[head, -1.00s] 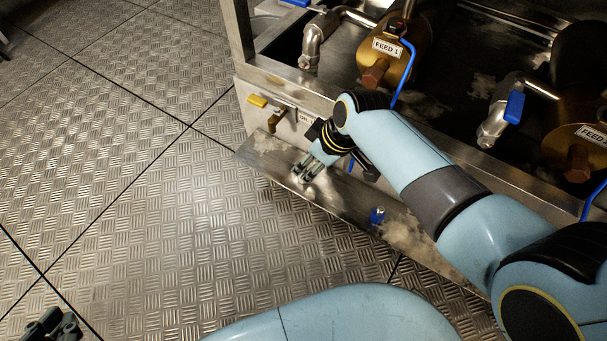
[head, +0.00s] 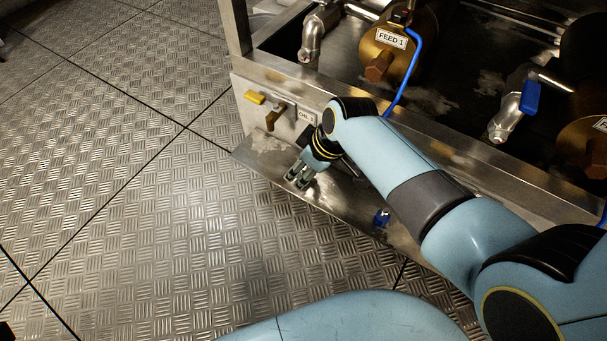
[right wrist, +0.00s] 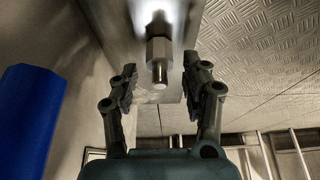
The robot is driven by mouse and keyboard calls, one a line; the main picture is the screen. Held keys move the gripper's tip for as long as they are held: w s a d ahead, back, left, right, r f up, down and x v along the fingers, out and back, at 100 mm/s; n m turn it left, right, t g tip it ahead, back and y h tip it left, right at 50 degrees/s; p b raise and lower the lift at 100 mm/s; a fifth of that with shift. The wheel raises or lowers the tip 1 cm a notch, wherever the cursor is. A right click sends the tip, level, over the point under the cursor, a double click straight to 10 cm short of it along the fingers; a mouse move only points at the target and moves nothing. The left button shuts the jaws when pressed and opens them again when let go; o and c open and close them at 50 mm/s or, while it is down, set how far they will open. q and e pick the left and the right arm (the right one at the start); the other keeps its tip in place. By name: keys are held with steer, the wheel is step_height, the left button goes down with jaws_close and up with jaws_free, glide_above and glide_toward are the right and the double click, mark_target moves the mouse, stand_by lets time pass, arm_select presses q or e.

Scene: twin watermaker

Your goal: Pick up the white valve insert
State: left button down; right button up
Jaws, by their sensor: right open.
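In the right wrist view, a pale metallic fitting (right wrist: 158,52) with a hexagonal middle and a bright white tip shows between and beyond my right gripper's fingers. I cannot tell for certain whether it is the white valve insert. My right gripper (right wrist: 162,78) is open, its fingers on either side of the fitting's tip with gaps to both. In the head view, my right gripper (head: 299,179) is low over the metal ledge, and no white insert can be made out there. Of my left gripper only a dark sliver may show at the bottom left corner.
The metal ledge (head: 345,207) runs along the machine's foot and carries a small blue part (head: 382,218). A yellow-handled valve (head: 255,97) is on the panel. A large blue shape (right wrist: 28,110) fills the wrist view's left. The patterned floor (head: 140,200) is clear.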

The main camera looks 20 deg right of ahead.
steer(key=shift+c, duration=0.2)
jaws_close()
steer(key=shift+r, duration=0.15)
